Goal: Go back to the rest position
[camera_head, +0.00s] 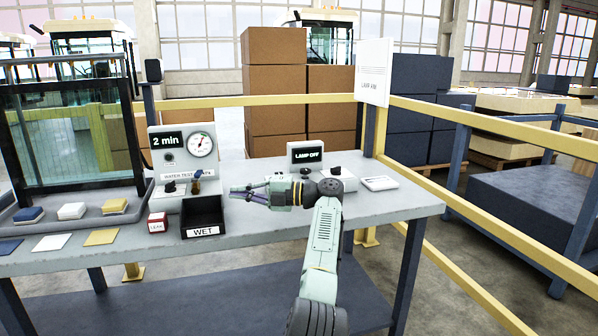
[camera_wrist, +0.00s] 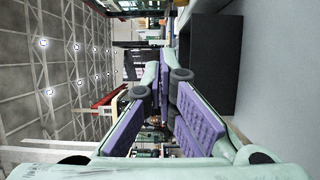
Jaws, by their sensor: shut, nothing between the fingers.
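My gripper (camera_head: 236,192) is over the grey work table (camera_head: 390,208), pointing left in the head view, with nothing held in it. My arm reaches up from the bottom of that view and bends left at the wrist. In the wrist view the two purple-padded fingers of my gripper (camera_wrist: 165,98) come together toward the middle, with no object between them.
Sponges, including a white one (camera_head: 72,211), and coloured cards sit at left before a glass pane (camera_head: 75,140). A LEAK block (camera_head: 157,222) is beside the bin. A LAMP OFF display (camera_head: 305,153) stands behind my wrist.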

